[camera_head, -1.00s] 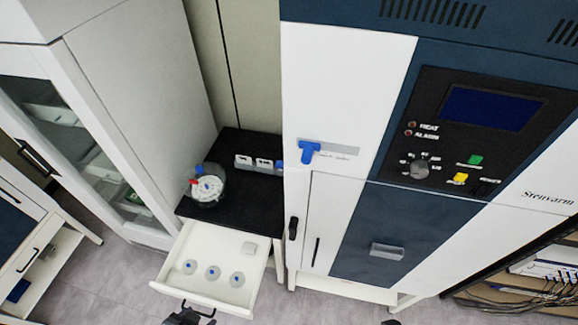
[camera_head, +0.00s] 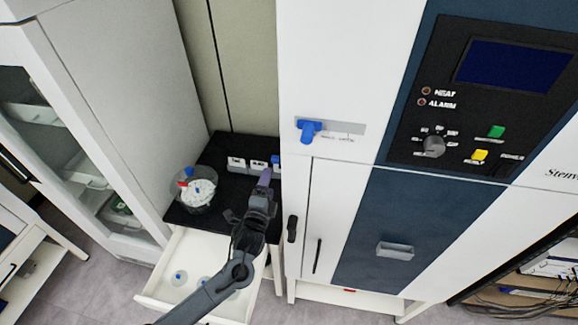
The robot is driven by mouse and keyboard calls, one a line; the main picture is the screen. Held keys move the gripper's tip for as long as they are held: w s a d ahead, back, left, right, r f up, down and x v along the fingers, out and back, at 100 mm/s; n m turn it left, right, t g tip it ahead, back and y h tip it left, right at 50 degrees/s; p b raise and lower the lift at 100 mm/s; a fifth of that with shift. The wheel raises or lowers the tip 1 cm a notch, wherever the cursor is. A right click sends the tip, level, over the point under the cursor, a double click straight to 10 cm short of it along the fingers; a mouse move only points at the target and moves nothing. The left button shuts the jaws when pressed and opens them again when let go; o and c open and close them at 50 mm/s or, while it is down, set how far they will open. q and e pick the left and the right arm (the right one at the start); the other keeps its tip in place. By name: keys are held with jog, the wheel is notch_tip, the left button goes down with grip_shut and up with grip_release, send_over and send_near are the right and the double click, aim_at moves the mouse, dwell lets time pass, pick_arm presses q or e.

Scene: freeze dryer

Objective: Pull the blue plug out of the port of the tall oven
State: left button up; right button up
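The blue plug (camera_head: 309,131) sits in a grey port strip (camera_head: 345,127) on the white front of the tall oven (camera_head: 330,60), left of the control panel. My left gripper (camera_head: 264,178) is in front of the black counter, below and left of the plug and apart from it. Its arm comes in from the lower left. Its fingers are seen nearly end-on, with a purplish tip, so I cannot tell whether they are open or shut. My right gripper is out of view.
A round clear vessel (camera_head: 196,190) with blue and red parts stands on the black counter (camera_head: 215,150). Below, an open white drawer (camera_head: 155,288) holds small blue-topped items, partly hidden by my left arm. The space before the oven front is clear.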

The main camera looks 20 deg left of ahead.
aim_at(275, 161)
pick_arm(q)
jog(key=shift+w+a+r+b, duration=0.1)
jog(key=shift+w+r+b, duration=0.1)
jog(key=shift+w+b, duration=1.35)
jog(key=shift+w+a+r+b, duration=0.15)
jog(key=shift+w+b, duration=1)
jog(key=shift+w, duration=0.65)
jog(key=shift+w+a+r+b, duration=0.1)
jog(key=shift+w+r+b, duration=0.1)
jog(key=shift+w+b, duration=1.35)
jog(key=shift+w+r, duration=0.1)
jog(key=shift+w, duration=0.35)
jog(key=c, duration=1.6)
